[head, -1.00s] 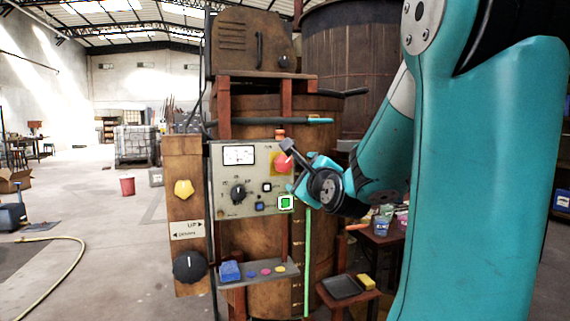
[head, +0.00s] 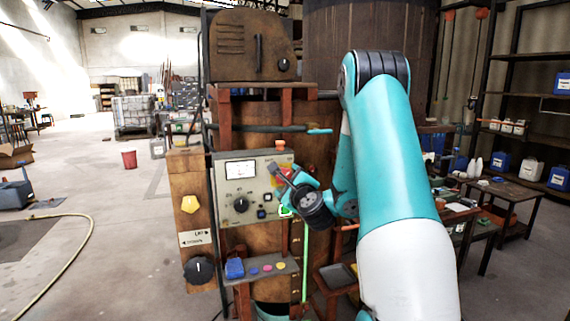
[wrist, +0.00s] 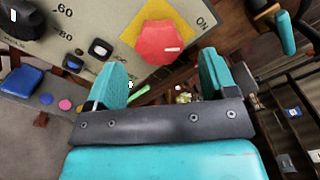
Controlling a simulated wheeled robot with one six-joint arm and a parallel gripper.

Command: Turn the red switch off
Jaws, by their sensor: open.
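The red switch (wrist: 160,42) is a six-sided knob on a yellow plate in the wrist view. A short white mark lies at its lower right, and the word ON is printed on the panel to its right. My gripper (wrist: 163,62) is open and empty, with one teal finger below left of the knob and the other below right. The fingers look apart from the knob.
Below is a shelf (head: 262,272) with a blue block and coloured discs. A wooden post (head: 187,232) stands left. Open floor lies farther left.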

